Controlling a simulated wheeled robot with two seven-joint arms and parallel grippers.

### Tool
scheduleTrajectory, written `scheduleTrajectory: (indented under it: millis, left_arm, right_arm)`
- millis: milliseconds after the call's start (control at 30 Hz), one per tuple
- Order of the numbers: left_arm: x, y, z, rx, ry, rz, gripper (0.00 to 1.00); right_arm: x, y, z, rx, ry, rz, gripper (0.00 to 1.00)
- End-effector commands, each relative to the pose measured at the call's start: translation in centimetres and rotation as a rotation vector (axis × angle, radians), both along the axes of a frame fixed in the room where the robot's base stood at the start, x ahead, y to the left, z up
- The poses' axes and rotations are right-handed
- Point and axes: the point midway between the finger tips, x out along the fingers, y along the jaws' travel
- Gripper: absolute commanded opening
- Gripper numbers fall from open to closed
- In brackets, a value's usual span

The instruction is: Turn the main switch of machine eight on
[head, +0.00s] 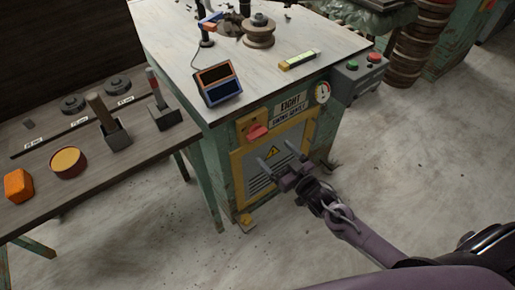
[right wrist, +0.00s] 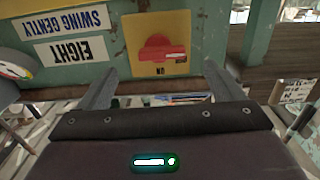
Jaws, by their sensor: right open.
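Machine eight (head: 223,165) is a green cabinet with an "EIGHT, SWING GENTLY" label (head: 290,108). Its main switch (head: 257,131) is a red knob on a yellow plate on the front. In the right wrist view, which shows the labels upside down, the red switch (right wrist: 162,50) has its handle lying crosswise, with an "ON" mark (right wrist: 160,71) on the plate. My right gripper (head: 268,157) is open and empty, in front of the cabinet and just below the switch in the head view. In the wrist view the switch shows between and beyond its fingers (right wrist: 159,72), apart from them. My left gripper is out of view.
A gauge (head: 322,93) and a box with green and red buttons (head: 365,67) sit to the right of the label. A wooden bench (head: 140,150) with tools stands left. The floor at right is clear.

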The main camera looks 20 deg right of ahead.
Motion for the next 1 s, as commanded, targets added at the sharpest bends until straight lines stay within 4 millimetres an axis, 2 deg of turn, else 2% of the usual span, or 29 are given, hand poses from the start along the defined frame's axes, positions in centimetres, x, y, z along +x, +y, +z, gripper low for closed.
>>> scheduleTrajectory:
  millis: [100,533,900,933,1000]
  left_arm:
    - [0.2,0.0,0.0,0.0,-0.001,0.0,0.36]
    - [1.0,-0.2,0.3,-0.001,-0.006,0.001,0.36]
    - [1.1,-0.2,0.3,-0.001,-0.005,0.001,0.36]
    - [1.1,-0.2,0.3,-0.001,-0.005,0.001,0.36]
    - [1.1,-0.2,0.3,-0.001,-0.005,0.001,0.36]
  right_arm:
    - [0.8,0.6,0.9,0.012,-0.023,0.011,0.87]
    - [6.7,2.6,0.8,0.009,-0.019,0.009,0.87]
    - [7.4,2.9,0.8,0.008,-0.017,0.009,0.87]
    - [7.4,2.9,0.8,0.008,-0.017,0.009,0.86]
    - [7.4,2.9,0.8,0.008,-0.017,0.009,0.77]
